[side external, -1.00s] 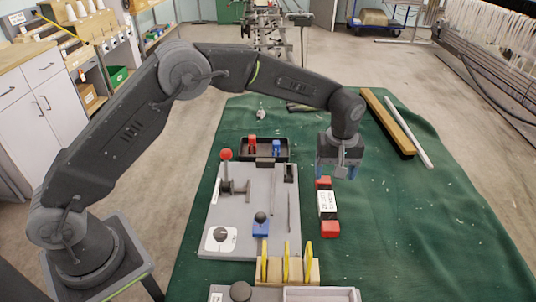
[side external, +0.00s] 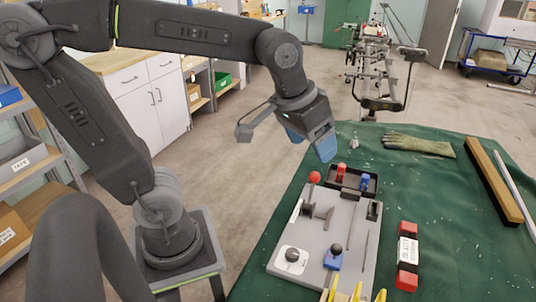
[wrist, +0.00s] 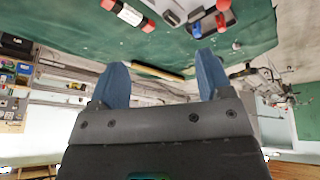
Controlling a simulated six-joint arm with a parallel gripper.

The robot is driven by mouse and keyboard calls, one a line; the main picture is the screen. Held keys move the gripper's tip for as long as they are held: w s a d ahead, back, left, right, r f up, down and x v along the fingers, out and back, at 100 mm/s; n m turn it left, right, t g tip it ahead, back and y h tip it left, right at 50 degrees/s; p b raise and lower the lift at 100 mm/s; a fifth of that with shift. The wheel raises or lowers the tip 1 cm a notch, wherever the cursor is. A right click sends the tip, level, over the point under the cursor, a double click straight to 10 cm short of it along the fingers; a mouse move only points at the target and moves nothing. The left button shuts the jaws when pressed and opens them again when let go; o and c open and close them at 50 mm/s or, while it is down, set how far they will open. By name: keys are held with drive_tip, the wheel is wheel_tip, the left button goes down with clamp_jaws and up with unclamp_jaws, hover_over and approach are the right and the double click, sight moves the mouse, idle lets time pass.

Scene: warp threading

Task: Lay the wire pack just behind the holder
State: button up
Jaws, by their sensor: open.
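The red-ended pack with a white, printed label (side external: 407,252), which I take to be the wire pack, lies on the green cloth to the right of the grey board. It also shows at the top of the wrist view (wrist: 128,14). My gripper (side external: 312,146) is open and empty, high above the far left edge of the cloth, well apart from the pack. Its blue fingers stand wide apart in the wrist view (wrist: 161,64). I cannot tell for certain which thing is the holder; a wooden piece with yellow uprights (side external: 356,292) is cut off at the bottom edge.
The grey board (side external: 310,255) carries a red-knobbed lever, a blue block with a black knob and a white dial. A black tray (side external: 352,187) with red and blue pieces is behind it. A glove (side external: 418,145) and a wooden bar (side external: 493,180) lie farther back. Cloth around the pack is clear.

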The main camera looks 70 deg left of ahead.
drive_tip(key=s+a+f+m+t, duration=0.1)
drive_tip(key=s+f+m, duration=0.1)
drive_tip(key=s, duration=0.5)
drive_tip(key=shift+s+a+f, duration=0.25)
drive_tip(key=shift+s+a, duration=0.05)
drive_tip(key=shift+a, duration=0.05)
idle(0.8)
